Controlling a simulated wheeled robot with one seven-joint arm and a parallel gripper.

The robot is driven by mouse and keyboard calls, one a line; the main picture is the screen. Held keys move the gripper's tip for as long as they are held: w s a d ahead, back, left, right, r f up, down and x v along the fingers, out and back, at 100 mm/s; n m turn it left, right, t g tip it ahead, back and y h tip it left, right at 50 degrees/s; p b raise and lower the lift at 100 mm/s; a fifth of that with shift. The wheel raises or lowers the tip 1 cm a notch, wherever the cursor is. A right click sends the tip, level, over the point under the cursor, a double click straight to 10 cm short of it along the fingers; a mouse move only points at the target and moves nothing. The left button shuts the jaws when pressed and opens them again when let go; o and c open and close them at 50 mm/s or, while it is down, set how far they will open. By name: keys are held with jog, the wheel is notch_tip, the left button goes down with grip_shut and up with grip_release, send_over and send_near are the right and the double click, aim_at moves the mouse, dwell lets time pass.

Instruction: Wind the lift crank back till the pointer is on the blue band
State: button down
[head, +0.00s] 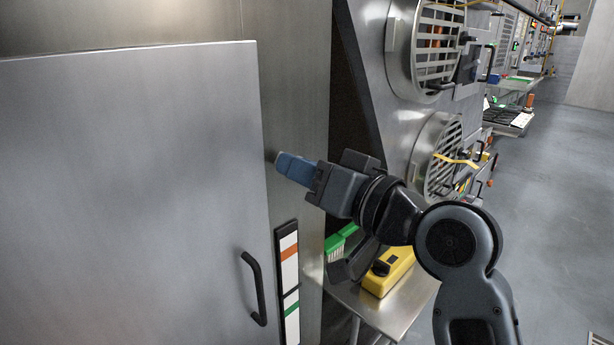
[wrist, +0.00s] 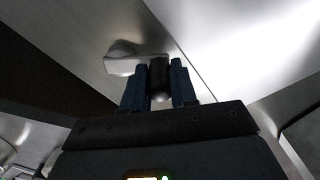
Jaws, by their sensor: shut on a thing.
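In the wrist view, the blue fingers of my gripper (wrist: 160,85) are shut on a black crank knob (wrist: 160,72), one finger on each side. A metal crank arm (wrist: 122,62) runs left from the knob. In the head view, my gripper (head: 281,163) reaches left to the steel wall beside the large grey door, and its blue fingers hide most of the crank. Below it is an upright scale strip (head: 289,270) with white, orange and green parts and dark lines. I make out no blue band, and cannot tell which mark is the pointer.
A large grey door (head: 130,190) with a black handle (head: 255,288) fills the left. A steel side table (head: 407,313) below my arm bears a yellow box (head: 389,272) and a green brush (head: 340,241). Round grilled housings (head: 440,45) stand behind. The floor at right is open.

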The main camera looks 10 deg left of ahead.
jog(key=shift+s+a+f+n+b, duration=0.1)
jog(key=shift+f+n+b, duration=0.2)
jog(key=shift+n, duration=0.2)
jog(key=c, duration=0.9)
grip_release()
jog(key=v, duration=0.7)
jog(key=shift+s+d, duration=0.25)
jog(key=shift+d, duration=0.1)
